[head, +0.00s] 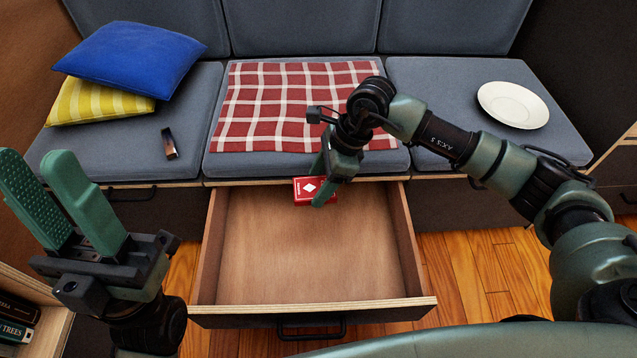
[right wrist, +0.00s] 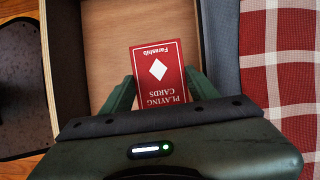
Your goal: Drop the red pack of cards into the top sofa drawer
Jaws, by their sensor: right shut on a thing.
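The red pack of cards (head: 308,189) has a white diamond on its face. My right gripper (head: 325,188) is shut on it and holds it over the back part of the open sofa drawer (head: 290,250). In the right wrist view the pack (right wrist: 160,72) sits between the two green fingers (right wrist: 162,95), with the drawer's wooden floor (right wrist: 110,50) behind it. The drawer is pulled out and its visible floor is empty. My left gripper (head: 55,200) is open and empty at the left, apart from the drawer.
The sofa seat (head: 430,85) carries a checked red cloth (head: 300,100), a white plate (head: 513,105), a blue cushion (head: 130,60), a yellow cushion (head: 98,102) and a small dark object (head: 169,143). Books (head: 15,315) stand at lower left. Wooden floor (head: 490,275) is bare right of the drawer.

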